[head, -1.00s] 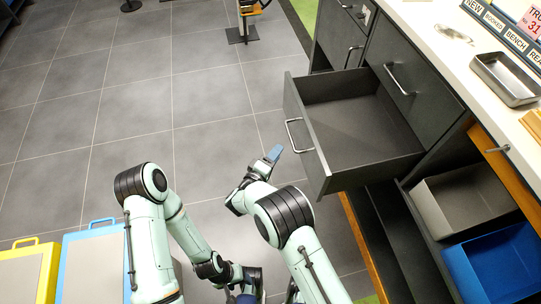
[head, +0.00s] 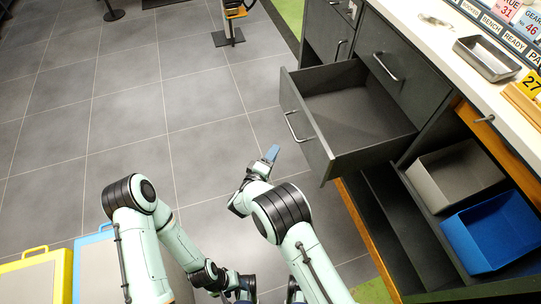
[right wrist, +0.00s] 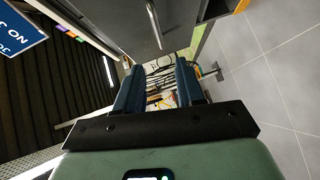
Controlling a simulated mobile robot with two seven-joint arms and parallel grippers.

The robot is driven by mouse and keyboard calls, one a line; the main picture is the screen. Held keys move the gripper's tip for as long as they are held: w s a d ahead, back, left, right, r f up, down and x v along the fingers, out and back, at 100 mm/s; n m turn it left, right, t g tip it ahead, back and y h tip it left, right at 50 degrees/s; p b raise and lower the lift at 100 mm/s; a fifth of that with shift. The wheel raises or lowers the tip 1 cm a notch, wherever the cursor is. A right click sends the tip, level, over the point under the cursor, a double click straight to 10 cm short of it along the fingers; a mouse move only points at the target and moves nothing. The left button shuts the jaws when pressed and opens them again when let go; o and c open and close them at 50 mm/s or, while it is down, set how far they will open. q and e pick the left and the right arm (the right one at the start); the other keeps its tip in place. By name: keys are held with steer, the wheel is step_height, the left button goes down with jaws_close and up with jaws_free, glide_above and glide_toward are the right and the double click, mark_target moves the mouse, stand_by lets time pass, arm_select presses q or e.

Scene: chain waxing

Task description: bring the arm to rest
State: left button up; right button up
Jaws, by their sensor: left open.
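My right arm reaches up from the bottom of the head view. Its gripper (head: 272,153) is beside the front of an open drawer, to the left of it and apart from it as far as the view shows. In the right wrist view its two blue fingers (right wrist: 158,88) stand apart with nothing held between them. My left arm bends down toward the bottom edge of the head view. Its gripper (head: 244,291) is low, near the right forearm, partly cut off by the frame, and open.
The open drawer (head: 350,105) is empty and juts from the dark cabinet. A grey bin (head: 455,175) and a blue bin (head: 495,232) sit on the lower shelf. A metal tray (head: 487,58) is on the counter. Yellow and blue cases are at lower left.

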stand_by(0.4)
steer(key=s+d+f+m+g+y+p, duration=0.4)
steer(key=s+d+f+m+g, duration=0.3)
steer(key=s+d+f, duration=0.6)
arm_select(q)
step_height(320, 180, up, 7)
steer(key=w+p, duration=0.2)
steer(key=shift+w+p, duration=0.3)
steer(key=shift+w, duration=0.05)
arm_select(e)
steer(key=s+m+g+y, duration=0.6)
steer(key=s+m+g, duration=0.2)
steer(key=s, duration=1.6)
steer(key=shift+d+f+m+g, duration=0.3)
steer(key=shift+d+f+g, duration=0.05)
steer(key=shift+d+g, duration=0.15)
